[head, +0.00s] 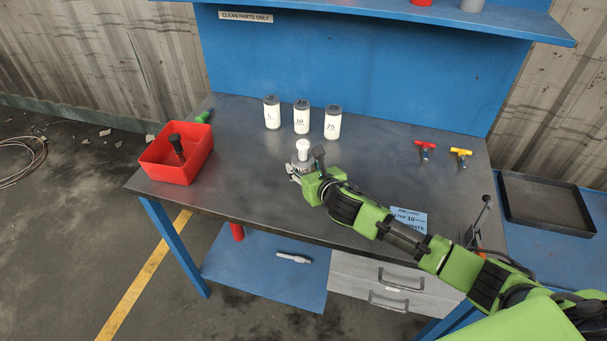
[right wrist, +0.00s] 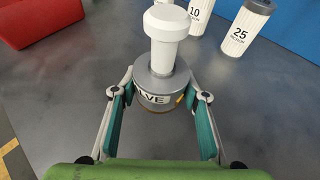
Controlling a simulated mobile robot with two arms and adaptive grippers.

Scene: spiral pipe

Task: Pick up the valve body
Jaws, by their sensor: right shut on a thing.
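The valve body (right wrist: 152,84) is a grey round body with a label ending in "VE" and a white knobbed stem on top. It stands upright in the head view (head: 300,164), near the middle of the workbench. My right gripper (right wrist: 160,92) is shut on the valve body, with one teal-padded finger on each side of it. In the head view my right gripper (head: 302,175) partly hides the body. Whether its base touches the bench is hard to tell. My left gripper is not in view.
Several white filter cartridges (head: 302,119) stand behind the valve. A red bin (head: 165,172) holding a dark tool is at the left. Red (head: 426,146) and yellow (head: 461,153) T-handles lie at the right. A blue card (head: 408,218) lies near my arm. The bench between is clear.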

